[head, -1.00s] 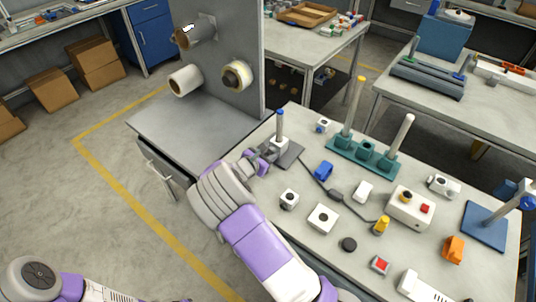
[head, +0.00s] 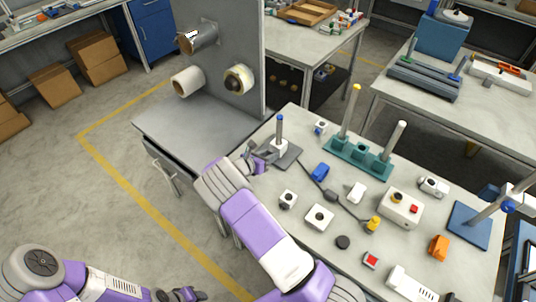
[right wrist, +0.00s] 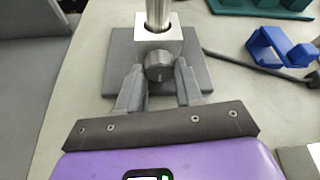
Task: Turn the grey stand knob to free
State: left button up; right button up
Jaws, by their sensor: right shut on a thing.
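The stand has a flat grey base (right wrist: 195,80), a pale metal block (right wrist: 146,42) and an upright metal post (right wrist: 157,12). In the head view the post (head: 280,128) has a blue top. The round grey knob (right wrist: 159,66) is on the block's near face. My right gripper (head: 260,157) is at the stand, with one finger on each side of the knob, shut on it. In the head view the knob is too small to make out. My left gripper (head: 182,296) shows partly at the bottom edge, away from the table; its jaws are unclear.
A blue clip-like part (head: 320,172) and a dark cable part (head: 330,196) lie right of the stand. A teal rack (head: 358,160) with posts stands behind. A grey panel (head: 236,40) with rolls rises at the back left. Several small parts cover the table's right side.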

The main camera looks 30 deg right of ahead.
jog(key=o, duration=1)
jog(key=shift+o, duration=0.2)
jog(key=shift+a, duration=0.1)
jog(key=p+v, duration=0.1)
jog(key=v, duration=0.6)
jog(key=shift+s+a+r, duration=0.1)
jog(key=shift+a, duration=0.1)
